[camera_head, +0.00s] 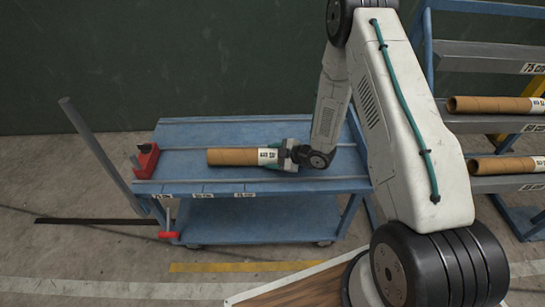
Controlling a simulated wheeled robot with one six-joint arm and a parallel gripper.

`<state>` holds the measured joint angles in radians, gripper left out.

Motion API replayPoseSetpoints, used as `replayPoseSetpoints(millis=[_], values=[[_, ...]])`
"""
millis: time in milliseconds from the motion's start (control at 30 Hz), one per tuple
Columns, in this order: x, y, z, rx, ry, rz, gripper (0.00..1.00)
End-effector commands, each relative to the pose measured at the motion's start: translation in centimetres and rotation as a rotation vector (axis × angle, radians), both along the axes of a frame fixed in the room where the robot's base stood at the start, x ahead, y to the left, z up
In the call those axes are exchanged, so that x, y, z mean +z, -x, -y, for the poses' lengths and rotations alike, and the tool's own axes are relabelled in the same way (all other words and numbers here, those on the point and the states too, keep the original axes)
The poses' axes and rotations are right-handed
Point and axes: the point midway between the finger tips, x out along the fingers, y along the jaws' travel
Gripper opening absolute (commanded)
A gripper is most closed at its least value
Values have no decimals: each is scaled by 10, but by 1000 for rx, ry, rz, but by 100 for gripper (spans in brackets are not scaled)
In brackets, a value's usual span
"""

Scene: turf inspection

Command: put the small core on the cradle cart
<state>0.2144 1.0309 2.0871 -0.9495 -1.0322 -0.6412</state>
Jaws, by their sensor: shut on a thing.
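A brown cardboard core (230,157) with a white label at its right end lies level, left to right, over the blue cradle cart (200,187). My gripper (272,157) comes in from the right and is shut on the core's labelled right end, hiding part of it. The core's left part sticks out free toward the cart's left side. From this one view I cannot tell whether the core touches the cart top or is a little above it. The cart's front edge carries several small white labels.
A red block (146,160) sits at the cart's left end, beside a slanted grey pole (100,150). A blue rack (490,57) on the right holds other cores (487,104), (495,165).

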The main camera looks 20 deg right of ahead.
Motion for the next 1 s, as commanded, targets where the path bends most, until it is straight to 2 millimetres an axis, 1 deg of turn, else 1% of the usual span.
replayPoseSetpoints(millis=[200, 233, 267, 300, 567, 667, 767, 1000], values=[[-1, 0, 0, -1, -2, 1, 23], [-2, 0, 0, -1, -1, -1, 69], [-1, 0, 0, -1, -1, -1, 77], [-1, 0, 0, -1, -1, -1, 83], [-1, 0, 1, -2, -1, 0, 83], [2, 4, 5, -3, -1, -1, 83], [9, 12, 13, -4, -2, 0, 83], [35, 45, 43, -7, 0, 1, 83]])
